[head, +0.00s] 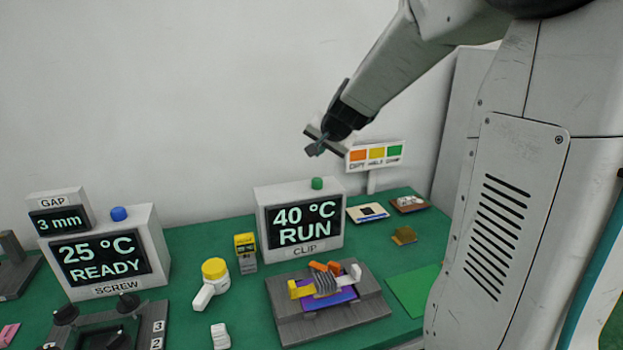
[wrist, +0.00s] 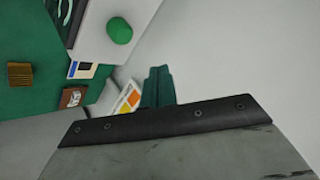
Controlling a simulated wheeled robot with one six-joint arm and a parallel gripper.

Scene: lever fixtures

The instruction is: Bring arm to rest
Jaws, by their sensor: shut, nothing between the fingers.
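My gripper (head: 314,149) is shut and empty, raised in front of the white wall above the back of the table. It is above the CLIP display box (head: 261,219), which reads 40 °C RUN and has a green button (head: 317,183) on top. In the wrist view my gripper (wrist: 158,72) shows as dark green fingers close together, with the green button (wrist: 119,31) to their left. My arm comes in from the upper right of the head view.
The grey clip fixture (head: 368,305) stands on the green table (head: 195,243). The SCREW box (head: 153,250) reads 25 °C READY. A colored sign (head: 374,154) stands close behind my gripper. The air around it looks mostly clear.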

